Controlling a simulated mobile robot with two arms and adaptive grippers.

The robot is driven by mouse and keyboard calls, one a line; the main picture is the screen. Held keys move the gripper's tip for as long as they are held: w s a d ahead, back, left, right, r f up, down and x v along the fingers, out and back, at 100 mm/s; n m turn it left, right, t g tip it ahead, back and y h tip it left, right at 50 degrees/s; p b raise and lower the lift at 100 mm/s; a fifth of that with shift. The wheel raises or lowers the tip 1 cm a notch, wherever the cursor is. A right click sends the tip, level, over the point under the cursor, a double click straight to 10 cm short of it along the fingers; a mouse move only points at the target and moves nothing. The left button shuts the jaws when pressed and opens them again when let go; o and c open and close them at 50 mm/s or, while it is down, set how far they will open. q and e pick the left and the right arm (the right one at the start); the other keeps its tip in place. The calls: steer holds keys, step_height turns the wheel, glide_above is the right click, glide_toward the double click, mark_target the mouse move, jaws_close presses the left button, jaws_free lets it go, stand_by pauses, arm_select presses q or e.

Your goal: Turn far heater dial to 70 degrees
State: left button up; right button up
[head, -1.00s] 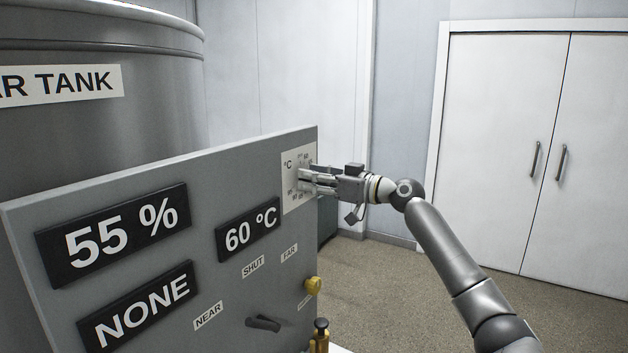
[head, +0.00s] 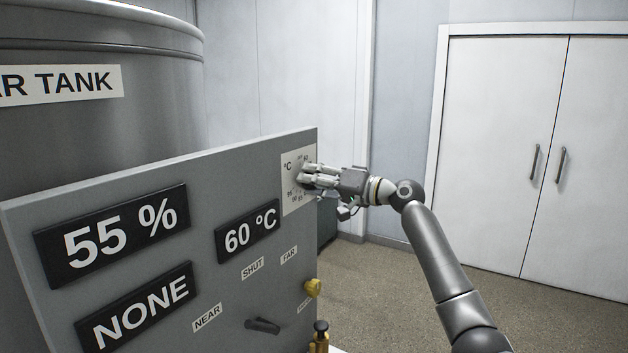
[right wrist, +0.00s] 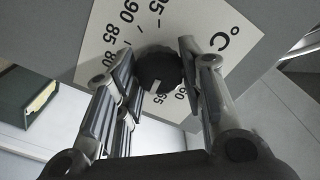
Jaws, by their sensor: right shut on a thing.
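The heater dial (right wrist: 158,68) is a dark round knob with a pale pointer mark, in the middle of the right wrist view. It sits on a white °C scale plate (right wrist: 225,22) with printed numbers; the plate also shows in the head view (head: 288,178) at the panel's far upper corner. My right gripper (head: 306,174) is shut on the dial, a finger on each side of it; in the head view the fingers hide the dial. The black temperature display (head: 249,233) on the panel reads 60 °C. My left gripper is not in view.
The grey panel (head: 160,173) also carries a 55 % display (head: 115,232), a NONE display (head: 140,308), a dark lever (head: 263,326) and a yellow knob (head: 313,288). A large steel tank (head: 100,130) stands behind it. Open floor lies toward the white double doors (head: 505,150).

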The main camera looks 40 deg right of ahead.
steer(key=shift+m, duration=0.6)
steer(key=o, duration=1)
steer(key=shift+d, duration=0.1)
steer(key=shift+o, duration=0.2)
steer(key=v, duration=1.2)
